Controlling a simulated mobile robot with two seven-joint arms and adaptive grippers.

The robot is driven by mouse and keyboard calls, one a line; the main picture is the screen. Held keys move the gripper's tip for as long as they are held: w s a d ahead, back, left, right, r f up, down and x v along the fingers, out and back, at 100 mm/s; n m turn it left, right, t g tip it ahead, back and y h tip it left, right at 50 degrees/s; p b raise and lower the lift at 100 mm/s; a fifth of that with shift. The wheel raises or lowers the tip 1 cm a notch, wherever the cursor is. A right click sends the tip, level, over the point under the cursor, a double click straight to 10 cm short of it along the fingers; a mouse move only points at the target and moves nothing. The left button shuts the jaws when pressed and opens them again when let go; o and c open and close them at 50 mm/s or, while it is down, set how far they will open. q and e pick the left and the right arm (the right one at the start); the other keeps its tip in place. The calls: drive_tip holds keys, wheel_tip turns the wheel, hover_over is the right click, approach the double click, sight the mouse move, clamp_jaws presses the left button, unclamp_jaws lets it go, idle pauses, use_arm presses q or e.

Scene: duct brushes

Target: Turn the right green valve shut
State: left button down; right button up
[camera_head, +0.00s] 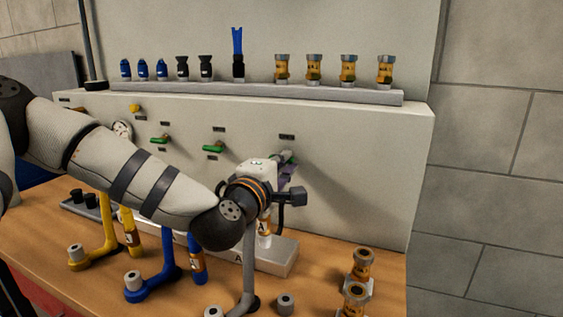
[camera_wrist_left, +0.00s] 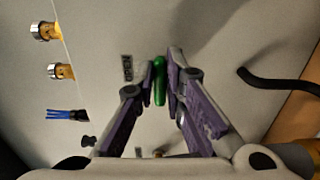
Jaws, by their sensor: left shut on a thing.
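The right green valve (camera_head: 278,157) is on the upright grey panel, mostly hidden behind my left gripper (camera_head: 286,166) in the head view. In the left wrist view, its long green handle (camera_wrist_left: 160,84) sits between the purple-grey fingertips of my left gripper (camera_wrist_left: 160,76). The fingers are shut on the handle, one on each side. A small label (camera_wrist_left: 127,68) is beside it. My right gripper is not in view.
Two other green valves, a middle one (camera_head: 213,149) and a left one (camera_head: 159,140), are on the panel. A ledge (camera_head: 340,95) above carries several fittings. Yellow and blue pipes (camera_head: 165,283) and brass fittings (camera_head: 362,268) stand on the wooden bench (camera_head: 320,265) below.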

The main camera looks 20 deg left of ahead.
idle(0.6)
use_arm(q)
drive_tip(key=c, duration=1.7)
unclamp_jaws()
drive_tip(key=shift+o, duration=0.2)
drive_tip(key=shift+s, duration=0.1)
drive_tip(key=s, duration=0.7)
drive_tip(key=shift+s+d, duration=0.15)
drive_tip(key=shift+d, duration=0.1)
